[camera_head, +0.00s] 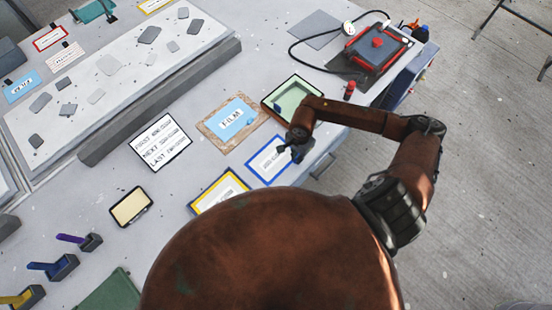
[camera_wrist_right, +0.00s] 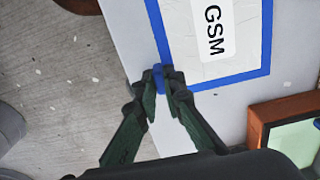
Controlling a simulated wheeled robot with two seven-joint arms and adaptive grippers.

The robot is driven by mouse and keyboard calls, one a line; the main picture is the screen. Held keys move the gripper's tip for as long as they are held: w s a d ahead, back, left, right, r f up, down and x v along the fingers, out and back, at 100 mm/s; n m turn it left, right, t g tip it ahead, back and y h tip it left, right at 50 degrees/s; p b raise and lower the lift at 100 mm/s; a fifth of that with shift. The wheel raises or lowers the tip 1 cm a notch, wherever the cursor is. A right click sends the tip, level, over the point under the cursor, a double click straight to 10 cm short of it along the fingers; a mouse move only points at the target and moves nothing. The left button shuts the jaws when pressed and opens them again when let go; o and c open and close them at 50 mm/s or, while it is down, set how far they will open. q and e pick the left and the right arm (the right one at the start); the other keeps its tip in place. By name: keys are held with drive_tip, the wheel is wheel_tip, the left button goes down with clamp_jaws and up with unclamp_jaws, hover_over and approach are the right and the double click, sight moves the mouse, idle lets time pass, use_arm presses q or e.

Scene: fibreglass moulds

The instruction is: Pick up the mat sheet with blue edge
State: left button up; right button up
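The mat sheet with blue edge (camera_head: 266,165) lies flat near the table's front edge in the head view. In the right wrist view its white label (camera_wrist_right: 212,28) reads GSM inside the blue border. My right gripper (camera_head: 285,151) is at the sheet's right side in the head view. In the right wrist view its fingertips (camera_wrist_right: 161,76) are close together at a corner of the sheet, with a small blue piece between them. The sheet shows no clear lift off the table. My left gripper is not in view.
A yellow-edged sheet (camera_head: 217,190) and a FILM sheet (camera_head: 231,120) lie close by. A shallow tray with a green inside (camera_head: 292,98) stands behind my right gripper. A sign (camera_head: 160,142) lies farther left. The floor is beyond the table edge at right.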

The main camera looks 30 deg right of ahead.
clamp_jaws()
drive_tip(key=shift+r, duration=0.15)
drive_tip(key=shift+r, duration=0.55)
drive_tip(key=s+a+r+b, duration=0.2)
drive_tip(key=s+a+r, duration=0.7)
drive_tip(key=a+r, duration=0.1)
drive_tip(key=shift+s+r+b, duration=0.35)
drive_tip(key=shift+s+r, duration=0.05)
drive_tip(key=shift+r, duration=0.45)
drive_tip(key=shift+w, duration=0.1)
